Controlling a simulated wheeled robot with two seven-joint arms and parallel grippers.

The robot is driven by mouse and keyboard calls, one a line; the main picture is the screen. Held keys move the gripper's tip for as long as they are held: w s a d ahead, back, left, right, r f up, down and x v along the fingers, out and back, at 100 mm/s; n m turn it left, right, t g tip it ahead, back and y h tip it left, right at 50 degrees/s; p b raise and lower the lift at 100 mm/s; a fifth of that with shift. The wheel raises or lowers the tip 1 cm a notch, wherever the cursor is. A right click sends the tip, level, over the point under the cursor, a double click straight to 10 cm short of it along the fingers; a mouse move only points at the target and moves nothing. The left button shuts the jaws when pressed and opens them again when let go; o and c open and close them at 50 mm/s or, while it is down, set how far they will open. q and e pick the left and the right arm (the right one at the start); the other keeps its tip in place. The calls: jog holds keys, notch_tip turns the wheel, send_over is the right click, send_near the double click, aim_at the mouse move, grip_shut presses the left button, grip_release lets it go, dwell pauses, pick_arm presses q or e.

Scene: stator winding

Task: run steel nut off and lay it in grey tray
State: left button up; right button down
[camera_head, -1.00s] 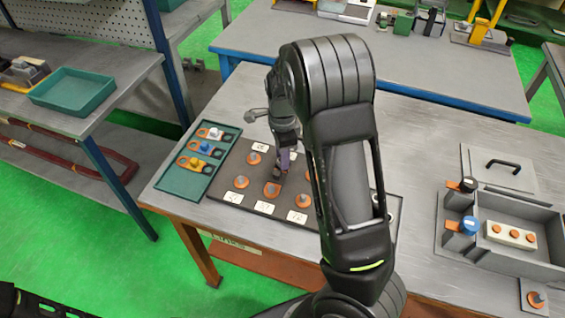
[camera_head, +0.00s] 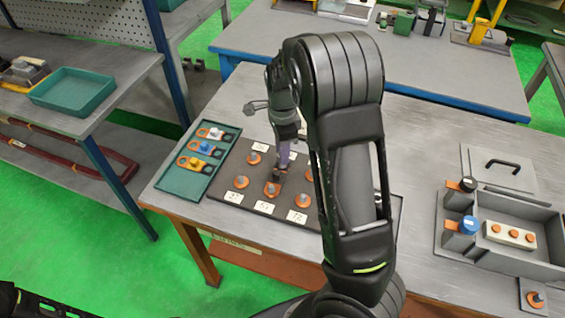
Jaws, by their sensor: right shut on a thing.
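A dark board (camera_head: 250,208) on the grey bench carries several orange terminals with grey centre studs and white number cards. My right gripper (camera_head: 279,171) points down over the board, just above the front-middle terminal (camera_head: 271,190). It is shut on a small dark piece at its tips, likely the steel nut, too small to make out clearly. My right arm hides the board's right part. A grey open tray-like box (camera_head: 515,262) stands at the right of the bench. My left gripper is not in view.
A green tray (camera_head: 184,187) with coloured terminal pieces lies left of the board. The grey box holds a white block (camera_head: 509,236) with orange discs. Bare bench lies between.

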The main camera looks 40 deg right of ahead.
jog(key=shift+r, duration=2.15)
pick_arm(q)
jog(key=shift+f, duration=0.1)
pick_arm(e)
jog(key=shift+f, duration=0.1)
